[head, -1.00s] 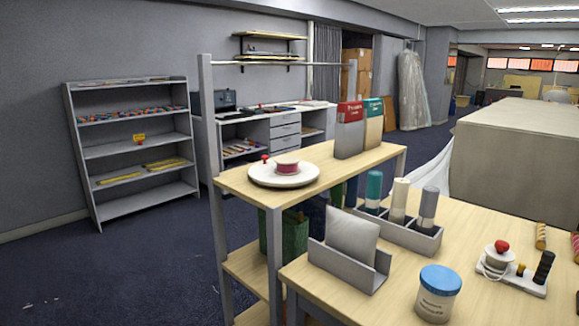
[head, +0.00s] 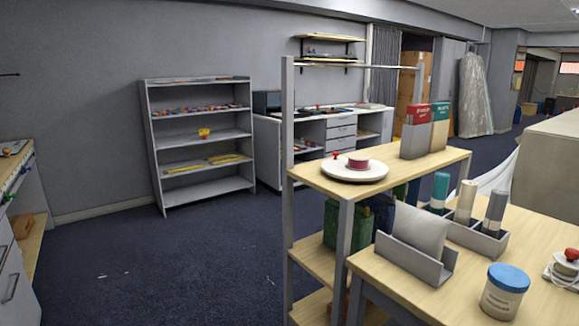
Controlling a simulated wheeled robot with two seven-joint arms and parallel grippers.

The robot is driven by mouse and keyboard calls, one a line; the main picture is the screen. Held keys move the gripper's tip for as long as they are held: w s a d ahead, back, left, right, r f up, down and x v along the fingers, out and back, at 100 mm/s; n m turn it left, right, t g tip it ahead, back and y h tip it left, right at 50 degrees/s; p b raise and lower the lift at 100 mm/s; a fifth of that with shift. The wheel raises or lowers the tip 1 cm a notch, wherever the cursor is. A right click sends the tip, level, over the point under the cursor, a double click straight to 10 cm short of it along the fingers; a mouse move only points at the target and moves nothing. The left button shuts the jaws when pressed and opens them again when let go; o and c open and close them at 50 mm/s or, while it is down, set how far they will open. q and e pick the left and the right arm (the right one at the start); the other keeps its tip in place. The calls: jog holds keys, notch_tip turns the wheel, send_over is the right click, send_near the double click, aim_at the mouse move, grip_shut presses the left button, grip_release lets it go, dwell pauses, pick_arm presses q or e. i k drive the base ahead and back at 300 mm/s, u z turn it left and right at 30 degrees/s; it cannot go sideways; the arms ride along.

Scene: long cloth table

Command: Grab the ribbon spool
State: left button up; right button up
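A small pink-red spool (head: 358,160), which looks like the ribbon spool, sits on a round white plate (head: 345,173) on the top board of a wood-and-grey-metal shelf rack. A small red knob (head: 337,154) stands beside it at the plate's left edge. Neither of my grippers shows in the head view.
The rack's top board (head: 440,161) also holds red and green boxes (head: 417,131). A wooden table (head: 418,294) at the front right bears a grey holder, several upright rolls and a blue-lidded jar (head: 505,291). Open dark carpet (head: 190,260) lies left of the rack.

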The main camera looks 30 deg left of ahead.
aim_at(357, 161)
jog(key=u, duration=1.85)
jog(key=i, duration=1.2)
jog(key=z, duration=0.1)
